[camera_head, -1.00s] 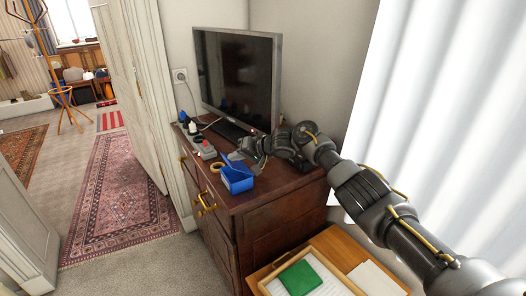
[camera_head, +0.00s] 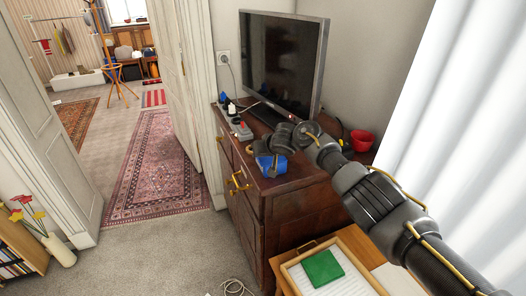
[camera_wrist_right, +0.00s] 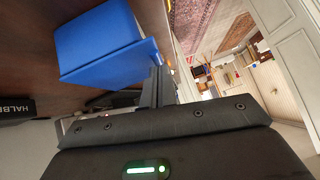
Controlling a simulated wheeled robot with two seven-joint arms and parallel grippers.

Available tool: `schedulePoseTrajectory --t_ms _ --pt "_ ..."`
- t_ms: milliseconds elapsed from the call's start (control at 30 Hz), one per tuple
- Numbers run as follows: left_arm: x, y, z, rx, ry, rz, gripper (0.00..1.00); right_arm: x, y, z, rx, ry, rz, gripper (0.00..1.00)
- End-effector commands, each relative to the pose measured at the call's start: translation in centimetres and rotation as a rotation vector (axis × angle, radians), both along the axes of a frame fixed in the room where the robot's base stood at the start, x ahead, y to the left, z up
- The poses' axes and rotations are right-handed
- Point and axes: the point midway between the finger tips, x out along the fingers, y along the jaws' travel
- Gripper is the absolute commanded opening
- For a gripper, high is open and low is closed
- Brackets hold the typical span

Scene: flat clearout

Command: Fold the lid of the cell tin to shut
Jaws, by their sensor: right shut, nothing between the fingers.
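The cell tin is a small blue box (camera_head: 272,165) near the front edge of the brown dresser, partly hidden by my right gripper in the head view. In the right wrist view the blue tin (camera_wrist_right: 105,45) shows smooth closed faces, with its lid apparently lying down over the body. My right gripper (camera_head: 261,148) is shut and empty, just behind and above the tin. In the wrist view its dark fingers (camera_wrist_right: 157,85) are close beside the tin; whether they touch it, I cannot tell. My left gripper is out of view.
A lower wooden table with a tray and green block (camera_head: 322,268) stands in front. Open carpet lies left.

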Motion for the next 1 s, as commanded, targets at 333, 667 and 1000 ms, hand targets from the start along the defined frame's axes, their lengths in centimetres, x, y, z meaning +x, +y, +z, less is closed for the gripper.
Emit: schedulePoseTrajectory --t_ms 333,667,1000 --pt "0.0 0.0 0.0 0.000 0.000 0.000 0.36 0.0 0.0 -0.2 -0.013 -0.005 0.000 0.00" --pt "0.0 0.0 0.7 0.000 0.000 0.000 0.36 0.0 -0.1 0.4 -0.013 -0.004 -0.001 0.00" --pt "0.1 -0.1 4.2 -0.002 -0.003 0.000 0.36 -0.3 -0.9 4.4 -0.009 -0.005 0.003 0.00"
